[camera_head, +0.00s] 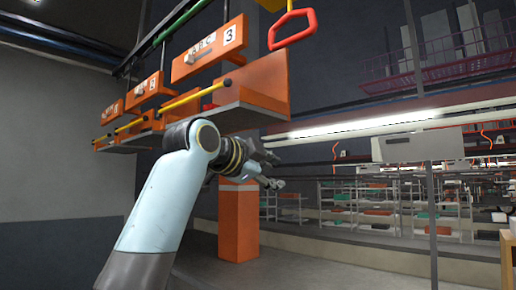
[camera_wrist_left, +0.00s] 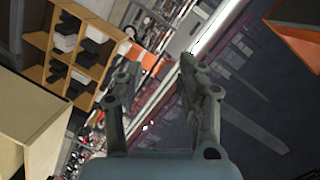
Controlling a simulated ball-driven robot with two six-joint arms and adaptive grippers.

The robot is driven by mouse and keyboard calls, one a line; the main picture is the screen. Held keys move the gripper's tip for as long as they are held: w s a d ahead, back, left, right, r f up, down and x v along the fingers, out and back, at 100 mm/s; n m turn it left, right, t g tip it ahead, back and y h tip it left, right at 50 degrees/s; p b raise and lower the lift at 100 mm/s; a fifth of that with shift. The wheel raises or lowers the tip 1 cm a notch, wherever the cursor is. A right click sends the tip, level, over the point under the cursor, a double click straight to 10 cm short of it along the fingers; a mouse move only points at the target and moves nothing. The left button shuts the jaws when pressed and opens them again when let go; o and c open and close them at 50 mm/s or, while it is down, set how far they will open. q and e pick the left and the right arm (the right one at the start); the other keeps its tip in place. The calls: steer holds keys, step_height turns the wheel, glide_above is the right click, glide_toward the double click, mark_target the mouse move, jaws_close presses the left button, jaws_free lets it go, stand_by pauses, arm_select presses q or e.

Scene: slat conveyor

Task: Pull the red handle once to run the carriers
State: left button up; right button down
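The red handle (camera_head: 292,14) is a red loop hanging from a yellow stem at the top of the head view, right of the carrier marked 3. My left gripper (camera_head: 276,170) is below it and a little left, apart from it. In the left wrist view my left gripper (camera_wrist_left: 155,85) has its two fingers spread with nothing between them. The orange carriers (camera_head: 208,50) hang in a row from an overhead rail, with numbered plates and yellow bars. The red handle does not show in the left wrist view. My right gripper is in neither view.
An orange post (camera_head: 238,222) stands below the carriers, behind my left arm. A long white lamp (camera_head: 370,128) crosses the right side. Shelves with bins (camera_head: 370,205) stand far back. A wooden shelf unit (camera_wrist_left: 75,50) shows in the left wrist view.

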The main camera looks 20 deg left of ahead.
arm_select(q)
steer(key=s+d+r+m+t+h+p, duration=0.1)
steer(key=s+r+m, duration=0.15)
steer(key=r, duration=0.45)
steer(key=s+d+r+m+t+p, duration=0.1)
steer(key=s+r, duration=0.3)
steer(key=r, duration=0.4)
steer(key=m+t+h+p, duration=0.1)
steer(key=m+h+p, duration=0.1)
steer(key=m, duration=0.2)
glide_toward(289, 40)
steer(key=w, duration=0.1)
steer(key=x, duration=0.8)
steer(key=shift+w+d+r+p, duration=0.1)
steer(key=shift+d+p, duration=0.25)
steer(key=shift+w+d+r, duration=0.1)
steer(key=shift+w, duration=0.5)
jaws_close()
